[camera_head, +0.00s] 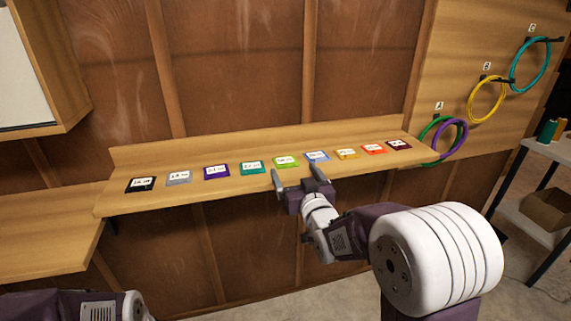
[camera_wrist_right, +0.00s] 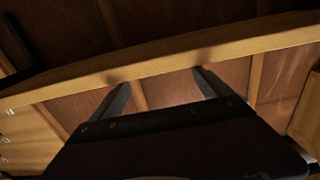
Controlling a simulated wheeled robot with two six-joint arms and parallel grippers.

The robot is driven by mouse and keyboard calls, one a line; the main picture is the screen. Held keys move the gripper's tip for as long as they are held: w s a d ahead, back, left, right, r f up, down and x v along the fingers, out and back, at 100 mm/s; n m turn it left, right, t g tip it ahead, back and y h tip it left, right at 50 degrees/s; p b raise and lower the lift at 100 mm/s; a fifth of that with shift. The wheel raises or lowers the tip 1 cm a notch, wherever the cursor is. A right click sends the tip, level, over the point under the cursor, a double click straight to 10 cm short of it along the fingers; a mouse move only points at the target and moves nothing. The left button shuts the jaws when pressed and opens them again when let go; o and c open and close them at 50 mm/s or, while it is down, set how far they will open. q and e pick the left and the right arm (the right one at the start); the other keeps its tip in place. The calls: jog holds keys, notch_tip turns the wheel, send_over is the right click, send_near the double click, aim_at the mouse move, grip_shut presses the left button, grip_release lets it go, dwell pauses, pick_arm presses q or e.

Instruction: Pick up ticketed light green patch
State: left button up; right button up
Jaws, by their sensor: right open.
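The light green patch (camera_head: 286,162) lies flat on the wooden shelf (camera_head: 130,208) with a white ticket on it. It sits between a teal patch (camera_head: 252,167) and a light blue patch (camera_head: 317,156). My right gripper (camera_head: 297,172) is open and empty at the shelf's front edge, just in front of the green and blue patches. In the right wrist view its two fingers (camera_wrist_right: 162,88) stand apart, with the wooden shelf edge (camera_wrist_right: 100,75) crossing beyond them. No patch shows clearly between them there. Only part of my left arm shows at lower left; its gripper is out of view.
Other ticketed patches share the row, including a purple patch (camera_head: 216,171) and an orange patch (camera_head: 347,154). Cable loops hang at right, among them a yellow loop (camera_head: 486,99) and a purple loop (camera_head: 452,139). A lower shelf (camera_head: 45,235) at left is bare.

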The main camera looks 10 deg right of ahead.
aim_at(289, 164)
jog(key=w, duration=0.6)
jog(key=shift+w+a+f, duration=0.2)
jog(key=shift+w, duration=0.2)
jog(key=c, duration=1.4)
notch_tip(289, 164, up, 28)
jog(key=p, duration=0.9)
jog(key=shift+s, duration=0.1)
